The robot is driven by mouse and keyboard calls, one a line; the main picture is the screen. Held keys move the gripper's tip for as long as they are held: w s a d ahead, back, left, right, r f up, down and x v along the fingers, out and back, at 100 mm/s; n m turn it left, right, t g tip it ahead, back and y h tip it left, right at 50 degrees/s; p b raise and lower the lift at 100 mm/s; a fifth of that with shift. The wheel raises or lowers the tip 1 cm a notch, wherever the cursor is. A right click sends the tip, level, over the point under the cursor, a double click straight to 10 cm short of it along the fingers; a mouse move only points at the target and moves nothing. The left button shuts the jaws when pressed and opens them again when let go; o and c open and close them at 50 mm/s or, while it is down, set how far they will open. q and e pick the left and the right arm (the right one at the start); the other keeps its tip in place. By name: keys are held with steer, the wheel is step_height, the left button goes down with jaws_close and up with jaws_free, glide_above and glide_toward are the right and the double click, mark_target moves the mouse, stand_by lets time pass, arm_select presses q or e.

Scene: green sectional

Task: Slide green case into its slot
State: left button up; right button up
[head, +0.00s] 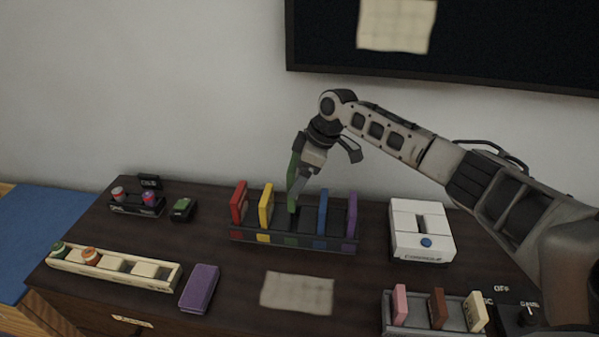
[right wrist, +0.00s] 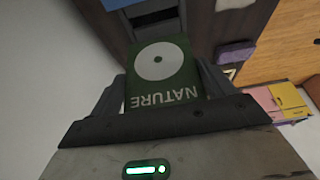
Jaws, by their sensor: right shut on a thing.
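My right gripper (head: 300,182) is shut on the green case (head: 292,195) above the dark rack (head: 285,243) in the middle of the dresser. In the right wrist view the green case (right wrist: 162,75) sits between the fingers of the gripper (right wrist: 162,95), its "NATURE" label and white disc facing the camera. The case is roughly upright, with its lower end between the yellow case (head: 265,207) and the blue case (head: 322,212). I cannot tell how deep that end is in the rack. A red case (head: 239,203) and a purple case (head: 351,215) stand at the rack's ends.
A white console (head: 421,230) stands right of the rack. A grey holder (head: 450,308) with pink, brown and cream pieces is at front right. A cream tray (head: 112,268) and a loose purple block (head: 200,288) are at front left. The wall is close behind.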

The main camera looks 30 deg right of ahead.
steer(key=shift+r, duration=0.15)
steer(key=shift+f+b, duration=1.55)
steer(key=shift+f, duration=1.35)
arm_select(q)
steer(key=shift+w+d+f, duration=0.25)
steer(key=shift+w+f, duration=0.15)
steer(key=shift+f, duration=0.1)
steer(key=shift+r, duration=0.15)
steer(key=shift+s, duration=0.1)
steer(key=shift+r+p, duration=0.55)
steer(key=shift+p, duration=0.15)
steer(key=shift+f+b, duration=1.1)
steer(key=shift+f, duration=0.05)
arm_select(e)
steer(key=shift+f, duration=1.65)
arm_select(q)
steer(key=shift+f+b, duration=0.5)
steer(key=shift+b, duration=0.35)
arm_select(e)
steer(key=shift+f, duration=1.25)
